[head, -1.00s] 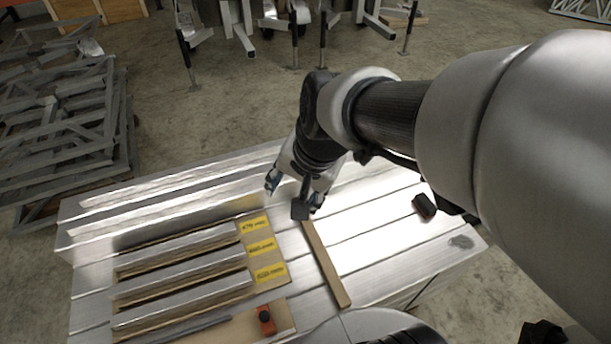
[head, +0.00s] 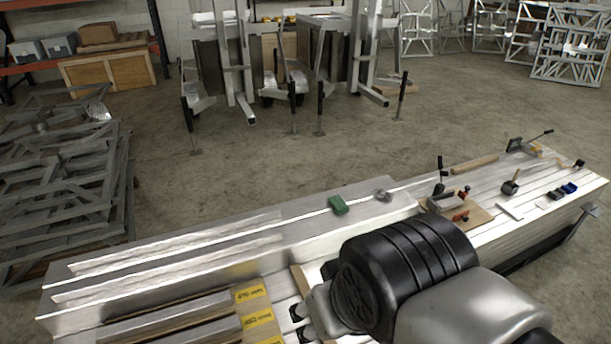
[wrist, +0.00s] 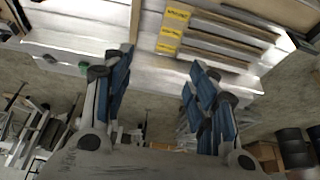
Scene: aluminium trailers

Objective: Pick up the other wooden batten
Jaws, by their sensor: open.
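A wooden batten (head: 298,281) lies on the aluminium bench top just right of the yellow labels. In the head view my arm hides most of it. In the wrist view it is a narrow brown strip (wrist: 135,20) at the top, left of the labels. My gripper (wrist: 158,72) is open and empty, with the batten beyond its fingers, nearer the left one. The gripper shows partly in the head view (head: 300,322), low beside the labels. A second wooden batten (head: 474,165) lies farther along the bench at the right.
A slotted rack with yellow labels (head: 252,294) sits left of my gripper. A green block (head: 338,205) lies near the bench's far edge. A wooden board with clamps (head: 462,212) and several tools occupy the right end. Stacked metal frames (head: 65,190) stand at the left.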

